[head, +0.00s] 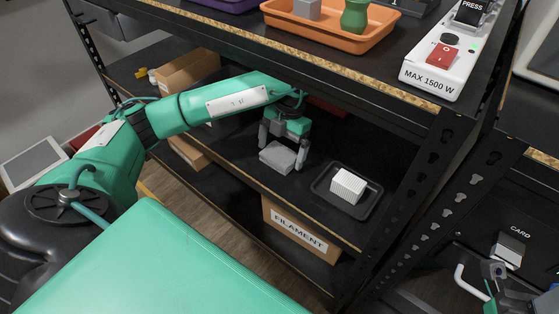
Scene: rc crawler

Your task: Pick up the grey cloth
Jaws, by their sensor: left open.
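The grey cloth (277,159) looks like a small, flat folded block. It appears to lie on the dark middle shelf (240,171). My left gripper (283,149) reaches in under the upper shelf, pointing down, and is open. Its two fingers are on either side of the cloth, the right one close to the cloth's right end. Whether either finger touches the cloth cannot be told. My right gripper (497,272) shows only in part at the lower right corner, far from the cloth, and its jaws cannot be made out.
A black tray (320,187) with a white ribbed block (348,185) stands right of the cloth. The upper shelf's edge (330,68) runs above my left arm. A cardboard box (188,72) is at the left, a FILAMENT box (300,238) below. A perforated post (425,190) stands at the right.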

